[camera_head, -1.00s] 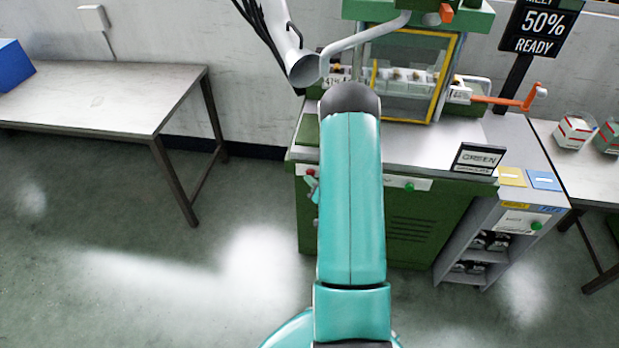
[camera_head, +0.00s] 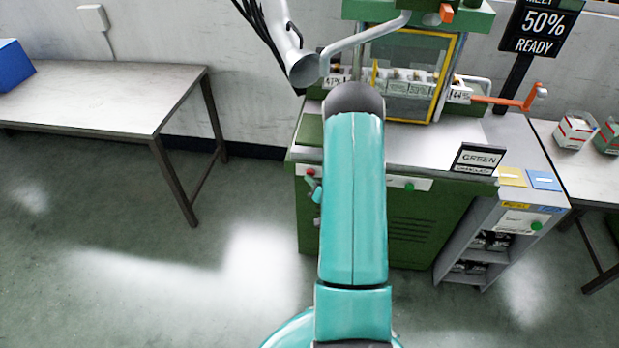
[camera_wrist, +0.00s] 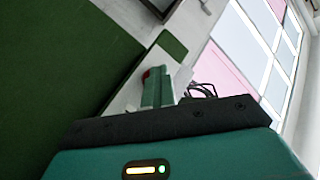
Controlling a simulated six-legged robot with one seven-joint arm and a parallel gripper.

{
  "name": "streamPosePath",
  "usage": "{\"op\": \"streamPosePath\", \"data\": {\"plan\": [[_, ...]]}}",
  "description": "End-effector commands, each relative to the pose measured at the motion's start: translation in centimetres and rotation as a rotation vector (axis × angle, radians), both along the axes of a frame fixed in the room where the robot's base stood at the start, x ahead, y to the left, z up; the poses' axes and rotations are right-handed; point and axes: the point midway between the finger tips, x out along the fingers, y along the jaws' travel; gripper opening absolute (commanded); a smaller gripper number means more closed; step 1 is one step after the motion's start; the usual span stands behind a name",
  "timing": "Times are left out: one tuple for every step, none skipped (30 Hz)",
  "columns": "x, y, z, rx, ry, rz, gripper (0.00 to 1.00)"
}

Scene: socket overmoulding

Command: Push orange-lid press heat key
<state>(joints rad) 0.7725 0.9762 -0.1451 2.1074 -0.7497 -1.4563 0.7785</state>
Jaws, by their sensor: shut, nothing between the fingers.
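The green press (camera_head: 450,100) stands at the back with a yellow-framed clear guard. On its cabinet front, a red button (camera_head: 310,171) sits at the left and a green button (camera_head: 409,186) sits on a white panel further right. No legible label shows which is the heat key. In the wrist view, my gripper (camera_wrist: 157,85) is shut and empty, its teal fingers close to a red button (camera_wrist: 147,74) on a pale strip. I cannot tell whether they touch it. In the head view my arm hides most of the gripper and part of the cabinet front.
An orange-handled lever (camera_head: 515,103) sticks out at the press's right. A GREEN sign (camera_head: 477,160) stands on the counter edge. A grey shelf unit (camera_head: 500,225) adjoins the cabinet. A metal table (camera_head: 120,100) stands left, with open floor before it.

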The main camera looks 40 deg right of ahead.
Motion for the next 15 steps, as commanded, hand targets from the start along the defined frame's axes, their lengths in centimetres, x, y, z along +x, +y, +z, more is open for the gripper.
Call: {"op": "streamPosePath", "data": {"plan": [[0.0, -0.9, 0.4, -0.012, -0.007, -0.016, 0.0], [-0.1, -0.9, 0.4, -0.013, -0.008, -0.016, 0.0], [-0.2, -0.8, 0.4, -0.013, -0.008, -0.016, 0.0], [-0.3, -0.6, 0.4, -0.013, -0.007, -0.017, 0.0], [-0.4, -0.5, 0.4, -0.012, -0.007, -0.017, 0.0], [-0.7, -0.2, 0.4, -0.011, -0.007, -0.018, 0.0], [-0.8, 0.0, 0.4, -0.011, -0.007, -0.018, 0.0], [-1.0, 0.3, 0.4, -0.011, -0.008, -0.018, 0.0], [-1.2, 0.6, 0.4, -0.011, -0.008, -0.017, 0.0], [-1.4, 0.9, 0.4, -0.009, -0.007, -0.016, 0.0], [-1.5, 1.2, 0.3, -0.008, -0.007, -0.015, 0.0], [-1.7, 1.5, 0.3, -0.007, -0.007, -0.014, 0.0], [-1.9, 1.8, 0.3, -0.007, -0.006, -0.013, 0.0], [-2.1, 2.0, 0.3, -0.007, -0.005, -0.013, 0.0], [-2.3, 2.4, 0.3, -0.007, -0.006, -0.012, 0.0]]}}
